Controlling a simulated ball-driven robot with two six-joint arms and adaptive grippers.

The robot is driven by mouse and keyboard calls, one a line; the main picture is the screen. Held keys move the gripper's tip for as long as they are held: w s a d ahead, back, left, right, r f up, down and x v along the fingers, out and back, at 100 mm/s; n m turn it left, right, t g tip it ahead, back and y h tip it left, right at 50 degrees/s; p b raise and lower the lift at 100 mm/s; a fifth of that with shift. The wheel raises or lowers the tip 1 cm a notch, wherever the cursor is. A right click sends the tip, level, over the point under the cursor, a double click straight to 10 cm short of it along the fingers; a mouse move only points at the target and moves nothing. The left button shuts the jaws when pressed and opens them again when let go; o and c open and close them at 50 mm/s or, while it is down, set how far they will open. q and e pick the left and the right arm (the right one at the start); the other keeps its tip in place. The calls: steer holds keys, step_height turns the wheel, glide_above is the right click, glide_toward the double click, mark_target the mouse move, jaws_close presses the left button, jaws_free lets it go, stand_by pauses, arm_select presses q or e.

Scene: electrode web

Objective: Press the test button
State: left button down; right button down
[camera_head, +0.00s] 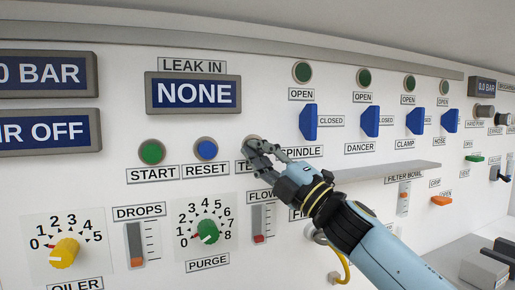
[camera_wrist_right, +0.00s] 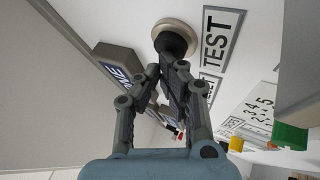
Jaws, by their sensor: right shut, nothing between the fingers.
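The test button (camera_wrist_right: 174,36) is a dark round button in a pale ring, beside the TEST label (camera_wrist_right: 222,40) in the right wrist view. In the head view only the edge of the test button (camera_head: 250,139) shows, right of the blue RESET button; my gripper covers the rest and most of its label. My right gripper (camera_head: 258,152) is shut and empty, its fingertips in front of the button. In the wrist view the right gripper (camera_wrist_right: 168,70) points at the button; I cannot tell whether it touches. My left gripper is not in view.
The green START button (camera_head: 152,151) and blue RESET button (camera_head: 206,149) are to the left. A display (camera_head: 193,93) above reads NONE. Blue levers (camera_head: 308,122) and a grey shelf (camera_head: 385,171) are to the right. The PURGE dial (camera_head: 207,231) is below.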

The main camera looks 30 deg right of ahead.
steer(key=shift+w, duration=0.15)
stand_by(0.4)
steer(key=shift+s+a, duration=0.1)
steer(key=shift+s, duration=1.15)
steer(key=s+b, duration=0.1)
steer(key=s, duration=0.4)
steer(key=shift+a, duration=0.15)
stand_by(0.3)
